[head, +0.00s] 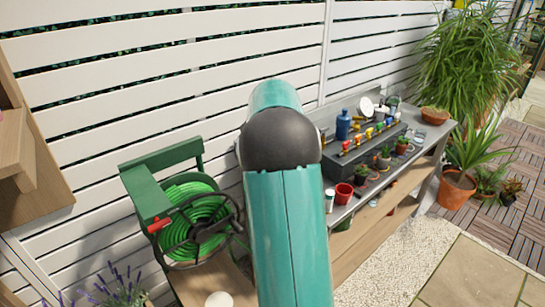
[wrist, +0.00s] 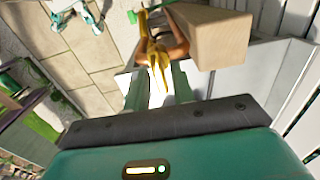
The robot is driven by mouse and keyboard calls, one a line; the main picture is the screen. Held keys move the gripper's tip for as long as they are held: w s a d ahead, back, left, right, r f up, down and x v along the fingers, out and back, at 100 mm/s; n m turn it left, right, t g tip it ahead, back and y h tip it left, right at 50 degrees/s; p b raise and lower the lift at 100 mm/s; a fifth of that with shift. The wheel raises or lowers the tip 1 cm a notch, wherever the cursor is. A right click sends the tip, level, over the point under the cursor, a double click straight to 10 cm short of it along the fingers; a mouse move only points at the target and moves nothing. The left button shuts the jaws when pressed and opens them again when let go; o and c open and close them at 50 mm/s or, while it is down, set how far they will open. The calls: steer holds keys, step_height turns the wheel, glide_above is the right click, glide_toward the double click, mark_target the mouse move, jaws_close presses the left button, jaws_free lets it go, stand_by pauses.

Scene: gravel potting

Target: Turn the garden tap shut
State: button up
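The garden tap (wrist: 157,55) shows in the wrist view as a yellow brass and copper-brown fitting, beside a pale wooden post. A small green part (wrist: 132,17) shows at its upper left; I cannot tell for sure whether it is the tap's handle. My gripper (wrist: 159,82) is open, with its two teal fingers apart. The lower yellow part of the tap shows in the gap between the fingers; I cannot tell whether they touch it. In the head view my arm hides the gripper, and the tap is not visible.
The wooden post (wrist: 225,35) is close on the right in the wrist view. In the head view a green hose reel (head: 190,220) stands left of my arm. A potting bench (head: 345,210) with pots and bottles is right, before a white slatted fence (head: 120,70).

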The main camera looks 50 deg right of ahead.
steer(key=shift+o, duration=0.5)
step_height(320, 180, up, 14)
stand_by(0.3)
steer(key=shift+a, duration=0.15)
